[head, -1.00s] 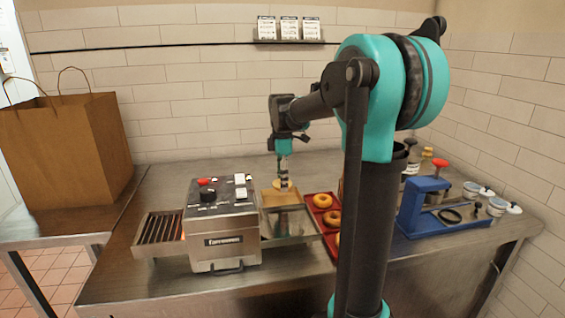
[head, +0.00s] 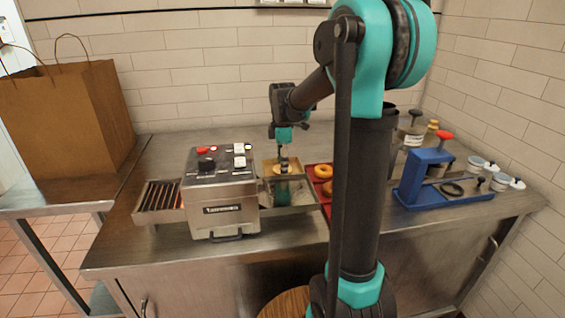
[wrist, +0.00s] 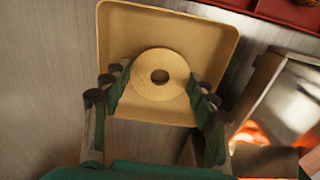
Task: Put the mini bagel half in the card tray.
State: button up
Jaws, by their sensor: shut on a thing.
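The mini bagel half (wrist: 160,66) is a pale round with a hole in its middle. In the wrist view my gripper (wrist: 160,90) is shut on it, one finger at each side. The card tray (wrist: 215,42) is a shallow tan square tray with a raised rim, and the bagel half shows over its inside. I cannot tell whether the bagel half touches the tray floor. In the head view my gripper (head: 283,160) points down over the tray (head: 268,166), and the bagel half (head: 281,170) is small between the fingertips.
A steel toaster (head: 221,195) stands left of the tray, with a metal chute (head: 295,207) in front. A red tray (head: 318,172) of bagels is at the right. A blue press (head: 423,177) stands farther right, and a paper bag (head: 68,125) at far left.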

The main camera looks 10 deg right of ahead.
jog(key=o, duration=1)
jog(key=shift+o, duration=0.2)
jog(key=o, duration=0.4)
jog(key=shift+r, duration=3.5)
